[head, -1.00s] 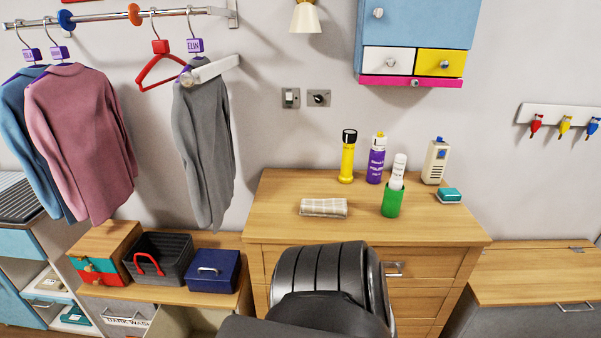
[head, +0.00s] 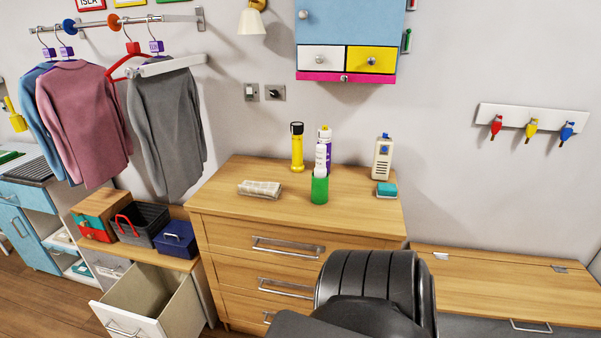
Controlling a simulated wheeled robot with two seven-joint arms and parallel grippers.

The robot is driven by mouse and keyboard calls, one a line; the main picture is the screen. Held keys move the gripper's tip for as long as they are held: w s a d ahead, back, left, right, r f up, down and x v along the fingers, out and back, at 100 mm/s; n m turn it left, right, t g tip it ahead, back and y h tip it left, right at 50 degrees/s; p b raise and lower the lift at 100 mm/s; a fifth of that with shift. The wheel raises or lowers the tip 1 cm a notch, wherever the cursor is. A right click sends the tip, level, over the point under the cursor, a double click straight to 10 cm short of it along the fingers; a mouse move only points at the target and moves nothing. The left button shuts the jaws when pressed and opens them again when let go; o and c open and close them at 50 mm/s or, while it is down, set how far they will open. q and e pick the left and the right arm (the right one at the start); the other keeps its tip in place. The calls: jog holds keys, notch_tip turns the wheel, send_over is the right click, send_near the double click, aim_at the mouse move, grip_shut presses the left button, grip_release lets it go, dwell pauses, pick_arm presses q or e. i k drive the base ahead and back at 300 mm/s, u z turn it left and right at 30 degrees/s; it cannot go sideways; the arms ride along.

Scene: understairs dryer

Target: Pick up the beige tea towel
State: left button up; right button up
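The beige tea towel (head: 260,189) lies folded flat on top of the wooden chest of drawers (head: 225,212), near its left side. It has a pale check pattern and nothing lies on it. Neither of my grippers can be made out in the head view. A black ribbed shape fills the bottom centre-right and hides part of the chest's lower right side.
On the chest stand a yellow torch (head: 297,150), a green cup (head: 319,190), a cream device (head: 382,158) and a teal box (head: 386,189). A white-fronted drawer (head: 125,325) stands open at lower left. The chest's front strip is clear.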

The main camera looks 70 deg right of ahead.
aim_at(268, 190)
jog(key=u, duration=0.05)
jog(key=k, duration=0.3)
jog(key=z, duration=2.6)
